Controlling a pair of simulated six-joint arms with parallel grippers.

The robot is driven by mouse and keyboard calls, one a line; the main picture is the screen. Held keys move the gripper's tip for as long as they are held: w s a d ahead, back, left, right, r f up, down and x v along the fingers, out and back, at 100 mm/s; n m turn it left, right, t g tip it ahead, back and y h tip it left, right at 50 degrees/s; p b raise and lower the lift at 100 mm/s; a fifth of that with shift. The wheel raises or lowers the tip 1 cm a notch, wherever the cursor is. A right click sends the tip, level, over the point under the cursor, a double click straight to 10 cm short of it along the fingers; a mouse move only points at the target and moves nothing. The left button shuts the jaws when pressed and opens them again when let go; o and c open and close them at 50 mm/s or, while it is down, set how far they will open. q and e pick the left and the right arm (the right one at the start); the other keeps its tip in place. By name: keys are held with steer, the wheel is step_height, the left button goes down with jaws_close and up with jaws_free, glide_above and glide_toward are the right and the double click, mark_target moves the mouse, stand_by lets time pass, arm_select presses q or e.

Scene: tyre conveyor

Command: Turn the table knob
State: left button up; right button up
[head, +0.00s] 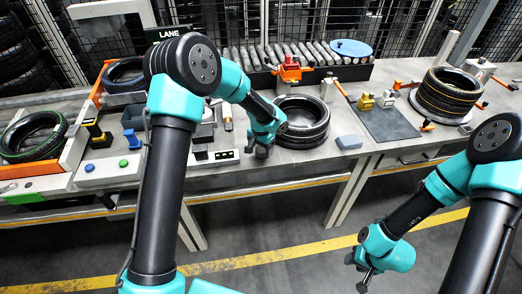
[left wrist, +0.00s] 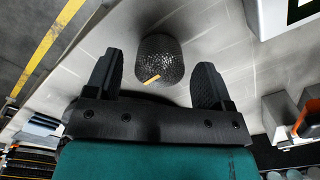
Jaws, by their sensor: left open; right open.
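The table knob (left wrist: 160,52) is a dark, knurled cylinder with an orange mark on its top, seen in the left wrist view. My left gripper (left wrist: 156,68) is open, one finger on either side of the knob in that view, with a visible gap on each side. I cannot tell whether the fingertips are down at the knob's height. In the head view my left gripper (head: 260,152) points down at the table beside a tyre, and the knob is hidden there. My right gripper (head: 362,272) is open and empty, low in front of the table.
A tyre (head: 302,122) lies right of my left gripper. A grey block (head: 350,142) and a dark mat (head: 388,120) are further right. A box with buttons (head: 110,170) stands at the left. Stacked tyres (head: 448,92) stand at the right. The floor in front is clear.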

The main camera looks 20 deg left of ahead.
arm_select(q)
step_height(320, 180, up, 16)
stand_by(0.5)
steer(key=shift+f, duration=0.1)
steer(key=h, duration=0.2)
glide_above(261, 149)
steer(key=s+d, duration=0.3)
steer(key=s, duration=0.1)
step_height(261, 149, down, 9)
steer(key=s+f+n+h, duration=0.1)
steer(key=s+f+h, duration=0.1)
steer(key=s+f, duration=0.5)
steer(key=s+a+f+n, duration=0.2)
steer(key=s+a+f, duration=0.1)
steer(key=s+f, duration=0.4)
steer(key=s+a+f+n, duration=0.2)
steer(key=s+a+f, duration=0.2)
steer(key=s+f, duration=0.4)
steer(key=s, duration=0.2)
steer(key=shift+s+f+n+t, duration=0.2)
steer(key=shift+s+n+t, duration=0.1)
steer(key=shift+n+t, duration=0.1)
